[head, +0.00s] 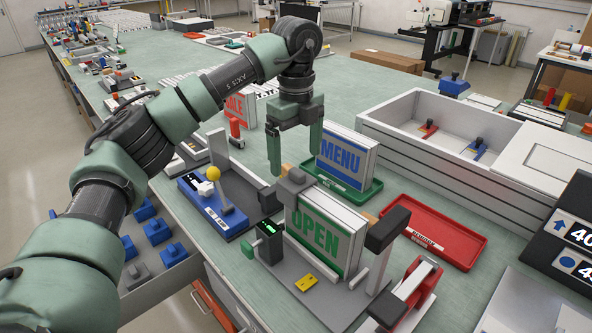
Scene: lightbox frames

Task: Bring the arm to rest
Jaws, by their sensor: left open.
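My left arm comes in from the left and reaches over the bench. My left gripper (294,150) points down with its two green fingers apart. Nothing shows between them. It hangs above and behind the fixture that holds the OPEN sign (320,236), to the left of the MENU sign (341,165). I cannot tell the exact gap between the fingertips and the fixture. The OPEN sign stands upright between dark clamp blocks on a grey base plate (283,290). The MENU sign stands upright in a green tray (366,194). My right gripper is not in view.
A SALE sign (241,106) stands behind the gripper. An empty red tray (446,232) and a grey crate (440,160) lie right. A red tool (412,290) is at the front. Open bench shows behind the MENU sign.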

